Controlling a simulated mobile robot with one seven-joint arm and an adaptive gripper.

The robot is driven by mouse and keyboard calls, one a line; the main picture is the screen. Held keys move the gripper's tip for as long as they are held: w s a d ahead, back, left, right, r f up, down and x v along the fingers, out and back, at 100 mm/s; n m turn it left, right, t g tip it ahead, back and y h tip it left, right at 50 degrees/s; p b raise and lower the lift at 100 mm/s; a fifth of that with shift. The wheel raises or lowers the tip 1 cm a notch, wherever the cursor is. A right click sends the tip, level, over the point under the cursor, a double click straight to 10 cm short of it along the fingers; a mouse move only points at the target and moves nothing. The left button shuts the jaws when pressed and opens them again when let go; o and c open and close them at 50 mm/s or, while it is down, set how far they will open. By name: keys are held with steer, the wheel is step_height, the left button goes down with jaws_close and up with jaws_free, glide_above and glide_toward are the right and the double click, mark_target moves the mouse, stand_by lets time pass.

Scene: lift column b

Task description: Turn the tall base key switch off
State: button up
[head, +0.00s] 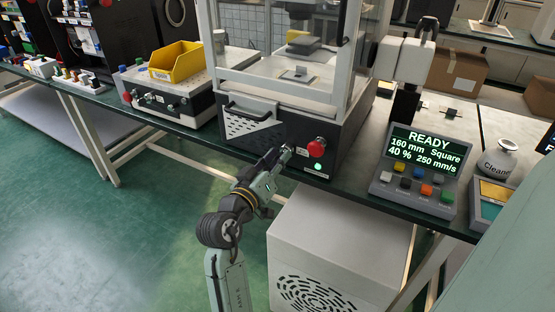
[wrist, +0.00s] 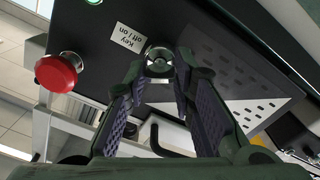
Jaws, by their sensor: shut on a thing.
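The key switch (wrist: 158,56) is a round silver part on the dark front panel of the tall machine's base (head: 262,112). In the head view, my gripper (head: 286,153) reaches the panel from the front left and hides the key switch. The key's exact turn angle is hard to tell because the fingertips cover part of it.
A red stop button (head: 316,148) sits just right of my gripper, above a lit green lamp (head: 318,166). A control box (head: 419,170) at right shows "READY". A yellow bin (head: 176,63) stands on the left unit. A white vented cabinet (head: 338,250) is under the bench.

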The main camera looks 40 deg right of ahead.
jaws_close()
steer(key=shift+n, duration=0.3)
steer(key=n+p, duration=0.4)
steer(key=n, duration=0.1)
steer(key=shift+r+p, duration=0.2)
steer(key=shift+p, duration=0.15)
steer(key=n+p, duration=0.2)
steer(key=n, duration=0.1)
steer(key=shift+f+n+p, duration=0.2)
steer(key=shift+n+p, duration=0.5)
steer(key=shift+n, duration=0.9)
